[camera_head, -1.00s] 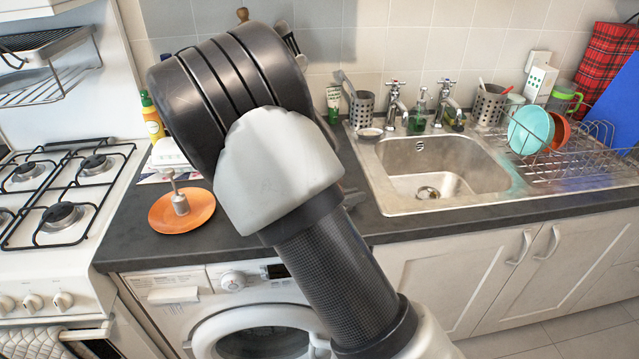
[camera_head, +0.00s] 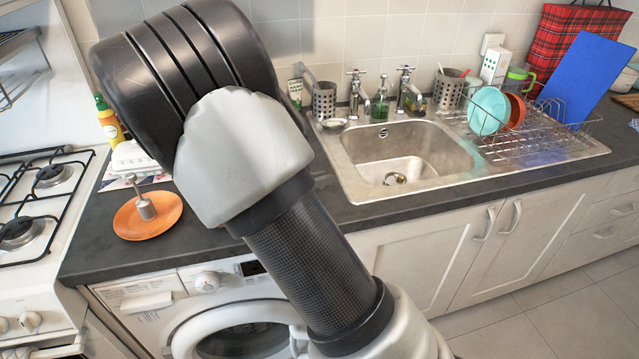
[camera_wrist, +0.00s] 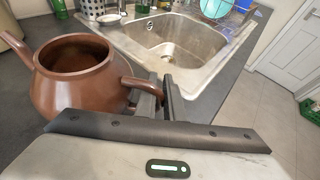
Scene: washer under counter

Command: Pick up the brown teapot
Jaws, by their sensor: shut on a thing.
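The brown teapot (camera_wrist: 75,75) shows large at the left of the wrist view, without a lid, its round opening facing up. My gripper (camera_wrist: 168,92) is shut on the curved part sticking out at the teapot's right side; I cannot tell if it is handle or spout. The teapot's underside is hidden, so I cannot tell whether it touches the counter. In the head view my arm hides both the gripper and the teapot.
The sink (camera_head: 400,155) lies right of my arm, with a wire dish rack (camera_head: 530,135) beyond it. An orange plate (camera_head: 148,222) bearing a small metal object lies left on the dark counter (camera_head: 190,242). The stove (camera_head: 35,225) is at far left.

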